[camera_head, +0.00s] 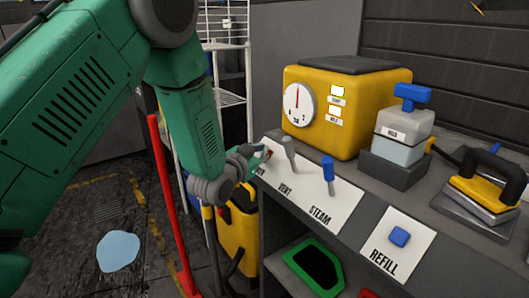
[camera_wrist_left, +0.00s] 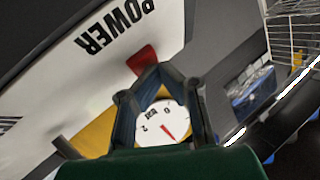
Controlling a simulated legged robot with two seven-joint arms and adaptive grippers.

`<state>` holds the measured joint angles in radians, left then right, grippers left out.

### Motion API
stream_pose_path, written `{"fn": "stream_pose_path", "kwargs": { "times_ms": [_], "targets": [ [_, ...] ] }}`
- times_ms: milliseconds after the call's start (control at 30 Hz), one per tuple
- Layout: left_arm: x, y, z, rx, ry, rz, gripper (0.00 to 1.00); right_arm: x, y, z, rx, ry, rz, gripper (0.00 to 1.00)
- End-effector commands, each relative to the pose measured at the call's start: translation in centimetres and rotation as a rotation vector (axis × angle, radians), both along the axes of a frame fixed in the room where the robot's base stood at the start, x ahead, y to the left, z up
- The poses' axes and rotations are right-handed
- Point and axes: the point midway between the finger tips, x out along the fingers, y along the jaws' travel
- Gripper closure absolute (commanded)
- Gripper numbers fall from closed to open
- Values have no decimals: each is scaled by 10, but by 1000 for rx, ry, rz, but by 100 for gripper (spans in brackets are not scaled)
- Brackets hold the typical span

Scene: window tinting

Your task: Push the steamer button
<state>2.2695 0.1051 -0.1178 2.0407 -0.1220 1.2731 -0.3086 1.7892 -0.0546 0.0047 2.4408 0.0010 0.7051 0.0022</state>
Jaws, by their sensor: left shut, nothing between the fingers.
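The yellow steamer (camera_head: 345,115) stands at the back of the bench, with a round white gauge (camera_head: 298,104) on its front. A white panel (camera_head: 330,221) in front carries a grey lever (camera_head: 290,154) marked VENT and a blue lever (camera_head: 328,172) marked STEAM. A square blue button (camera_head: 400,236) marked REFILL is at the right. My left gripper (camera_head: 264,153) is shut and empty at the panel's left end, hiding part of it. In the left wrist view, its fingertips (camera_wrist_left: 158,72) are close to a red control (camera_wrist_left: 142,59) beside the word POWER; I cannot tell whether they touch.
A green-rimmed bin (camera_head: 314,267) is below. A red pole (camera_head: 172,205) and wire shelves (camera_head: 228,98) are at left.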

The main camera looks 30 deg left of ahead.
Motion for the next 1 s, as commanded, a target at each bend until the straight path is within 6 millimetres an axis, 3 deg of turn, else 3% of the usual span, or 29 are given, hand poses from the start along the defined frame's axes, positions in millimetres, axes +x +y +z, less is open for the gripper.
{"fn": "stream_pose_path", "kwargs": {
  "times_ms": [433,1000],
  "targets": [
    [-6,2,6,0,1,-1,100,0,0,7,0,0,0,60],
    [-41,17,45,0,1,1,100,0,0,41,0,0,0,60]
  ]
}}
